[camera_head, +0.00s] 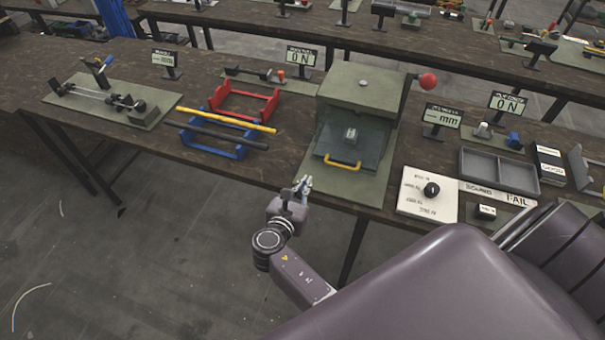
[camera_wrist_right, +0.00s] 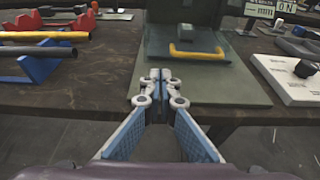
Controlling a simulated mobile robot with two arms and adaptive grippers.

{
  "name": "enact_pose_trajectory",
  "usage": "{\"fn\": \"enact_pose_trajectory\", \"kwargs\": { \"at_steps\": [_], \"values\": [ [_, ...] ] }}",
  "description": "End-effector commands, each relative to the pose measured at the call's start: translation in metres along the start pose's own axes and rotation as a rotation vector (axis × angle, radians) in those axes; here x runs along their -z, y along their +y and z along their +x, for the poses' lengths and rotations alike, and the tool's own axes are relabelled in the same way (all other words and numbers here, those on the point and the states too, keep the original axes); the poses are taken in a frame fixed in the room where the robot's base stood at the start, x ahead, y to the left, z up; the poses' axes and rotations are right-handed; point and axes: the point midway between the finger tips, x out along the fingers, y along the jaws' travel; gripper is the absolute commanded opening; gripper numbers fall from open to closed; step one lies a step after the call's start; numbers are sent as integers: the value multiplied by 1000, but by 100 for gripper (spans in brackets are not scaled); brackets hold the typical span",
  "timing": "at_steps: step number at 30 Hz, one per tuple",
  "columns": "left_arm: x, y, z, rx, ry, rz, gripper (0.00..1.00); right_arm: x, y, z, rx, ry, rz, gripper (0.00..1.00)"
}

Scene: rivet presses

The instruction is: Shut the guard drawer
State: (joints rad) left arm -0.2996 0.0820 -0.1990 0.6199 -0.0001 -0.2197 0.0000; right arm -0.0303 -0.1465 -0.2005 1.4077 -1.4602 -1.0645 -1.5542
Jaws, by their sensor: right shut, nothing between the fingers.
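The guard drawer (camera_head: 350,148) is a grey tray with a yellow handle (camera_head: 342,162) on its front. It stands out from the open front of the green-grey press box (camera_head: 360,92), with a small metal part (camera_head: 351,134) on it. In the right wrist view the yellow handle (camera_wrist_right: 200,52) is ahead and right of the fingertips. My right gripper (camera_head: 303,185) is shut and empty at the table's front edge, left of and nearer than the handle, apart from it. It also shows in the right wrist view (camera_wrist_right: 161,78). My left gripper is not in view.
A red-ball lever (camera_head: 427,81) is on the press's right side. Left are a blue stand (camera_head: 215,140) with yellow and dark bars and a red stand (camera_head: 245,100). Right are a white dial panel (camera_head: 428,194) and a grey divided tray (camera_head: 498,172). The green base plate is bare before the drawer.

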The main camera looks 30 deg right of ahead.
Motion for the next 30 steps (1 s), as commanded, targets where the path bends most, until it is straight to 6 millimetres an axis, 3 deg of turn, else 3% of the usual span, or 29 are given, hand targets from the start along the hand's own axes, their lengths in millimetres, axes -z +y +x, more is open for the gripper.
{"fn": "enact_pose_trajectory", "kwargs": {
  "at_steps": [1, 9, 15, 21, 30],
  "values": [
    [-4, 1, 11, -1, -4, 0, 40, 4, 0, 13, 1, -4, 3, 0],
    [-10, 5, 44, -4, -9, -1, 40, 5, 1, 72, 0, -5, 2, 0],
    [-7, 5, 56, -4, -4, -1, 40, -6, 1, 102, -1, -4, 2, 0],
    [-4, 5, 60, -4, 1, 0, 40, -11, 1, 116, -2, -2, 0, 0],
    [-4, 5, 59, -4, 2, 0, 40, -13, 1, 117, -3, -1, 0, 0]
  ]
}}
